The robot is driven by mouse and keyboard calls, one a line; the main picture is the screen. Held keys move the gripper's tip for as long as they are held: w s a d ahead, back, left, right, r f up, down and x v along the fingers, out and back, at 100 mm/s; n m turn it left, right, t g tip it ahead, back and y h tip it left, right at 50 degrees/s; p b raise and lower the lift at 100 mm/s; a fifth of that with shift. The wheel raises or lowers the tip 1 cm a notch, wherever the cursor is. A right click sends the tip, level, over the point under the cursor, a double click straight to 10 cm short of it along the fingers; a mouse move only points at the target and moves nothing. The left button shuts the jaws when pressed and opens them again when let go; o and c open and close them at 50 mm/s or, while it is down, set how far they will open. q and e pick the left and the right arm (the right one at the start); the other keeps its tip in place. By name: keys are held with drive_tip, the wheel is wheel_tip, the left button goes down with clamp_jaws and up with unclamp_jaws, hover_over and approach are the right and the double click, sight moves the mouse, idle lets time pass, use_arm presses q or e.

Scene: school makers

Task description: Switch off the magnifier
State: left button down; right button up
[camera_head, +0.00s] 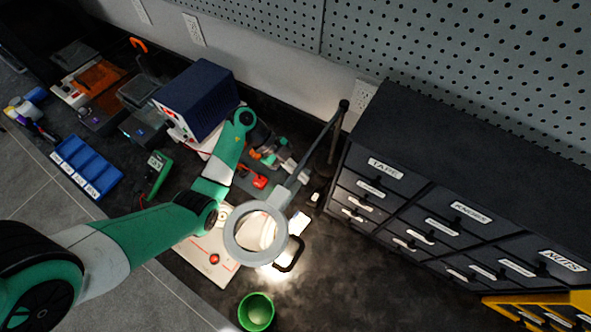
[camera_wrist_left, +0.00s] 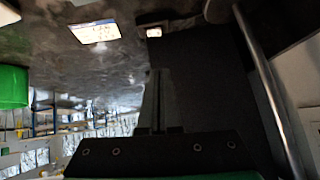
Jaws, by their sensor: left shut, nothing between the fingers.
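The magnifier (camera_head: 257,233) is a grey ring lens on a jointed arm (camera_head: 297,182). Bright light falls on the bench beneath the ring, so it is lit. Its post rises beside the dark drawer cabinet. In the left wrist view, a shiny metal rod (camera_wrist_left: 270,85) runs down the right side. My left gripper (camera_wrist_left: 157,80) is shut and empty, pointing past a dark surface. In the head view my left arm reaches over the bench, and its wrist is partly hidden near the magnifier's arm and post. I cannot make out a switch or contact with one. My right gripper is not in view.
The drawer cabinet (camera_head: 440,205) stands right of the post. A green cup (camera_head: 256,311) is in front, also in the wrist view (camera_wrist_left: 13,87). A white board (camera_head: 205,257) lies under the ring's left side. A blue box (camera_head: 195,98) stands behind. Bench space right of the cup is clear.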

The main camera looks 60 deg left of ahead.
use_arm(q)
drive_tip(key=b, duration=0.2)
hover_over(315, 197)
drive_tip(key=a, duration=0.1)
drive_tip(key=f, duration=0.5)
drive_tip(key=shift+s+a, duration=0.15)
drive_tip(key=shift+s, duration=0.2)
wheel_tip(315, 197, down, 2)
drive_tip(key=shift+w+a+b, duration=0.1)
drive_tip(key=shift+a+b, duration=0.05)
drive_tip(key=shift+b, duration=0.7)
drive_tip(key=shift+f, duration=0.35)
drive_tip(key=shift+w, duration=0.1)
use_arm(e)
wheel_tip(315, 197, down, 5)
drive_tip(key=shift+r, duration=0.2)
use_arm(q)
drive_tip(key=shift+a+r, duration=0.1)
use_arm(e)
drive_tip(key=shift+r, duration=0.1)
